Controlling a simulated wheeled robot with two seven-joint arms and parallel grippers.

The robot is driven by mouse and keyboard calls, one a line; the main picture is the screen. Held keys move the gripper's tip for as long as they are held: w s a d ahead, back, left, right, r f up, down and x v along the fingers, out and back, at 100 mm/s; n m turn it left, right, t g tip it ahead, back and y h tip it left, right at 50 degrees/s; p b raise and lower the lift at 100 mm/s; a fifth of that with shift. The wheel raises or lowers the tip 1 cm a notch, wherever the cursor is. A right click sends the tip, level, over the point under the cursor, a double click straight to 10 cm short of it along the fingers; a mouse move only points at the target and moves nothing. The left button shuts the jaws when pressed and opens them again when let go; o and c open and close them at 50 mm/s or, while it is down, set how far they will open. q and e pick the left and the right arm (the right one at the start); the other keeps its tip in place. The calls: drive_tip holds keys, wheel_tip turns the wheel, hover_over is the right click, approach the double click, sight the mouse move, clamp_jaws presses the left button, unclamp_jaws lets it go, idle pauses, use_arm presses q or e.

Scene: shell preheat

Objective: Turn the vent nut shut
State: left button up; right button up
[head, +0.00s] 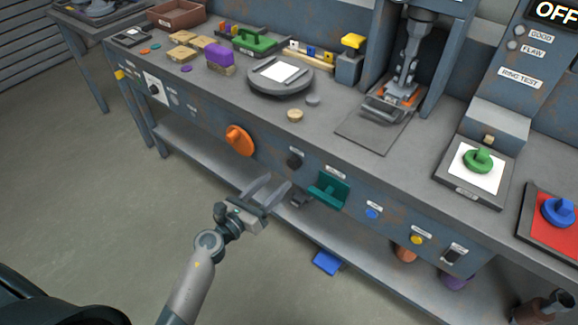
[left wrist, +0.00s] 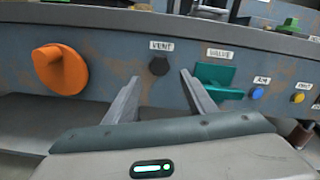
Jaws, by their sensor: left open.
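The vent nut is a small dark knob (head: 294,161) on the front panel of the bench. It also shows in the left wrist view (left wrist: 159,66), just below a white label reading VENT (left wrist: 161,45). My left gripper (head: 278,182) is open and empty, in front of the panel and a little below and left of the nut in the head view. In the left wrist view, the nut appears between and slightly above its two fingertips (left wrist: 160,77). I see no contact between the fingers and the nut. My right gripper is not in view.
An orange knob (head: 239,140) juts out left of the nut. A teal valve handle (head: 329,190) juts out close on its right. Blue (head: 372,213) and yellow (head: 417,239) buttons sit farther right. A lower shelf (head: 210,165) runs beneath the panel; the floor in front is open.

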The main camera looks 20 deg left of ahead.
sight(292, 166)
use_arm(q)
drive_tip(key=x, duration=0.8)
drive_tip(key=c, duration=1)
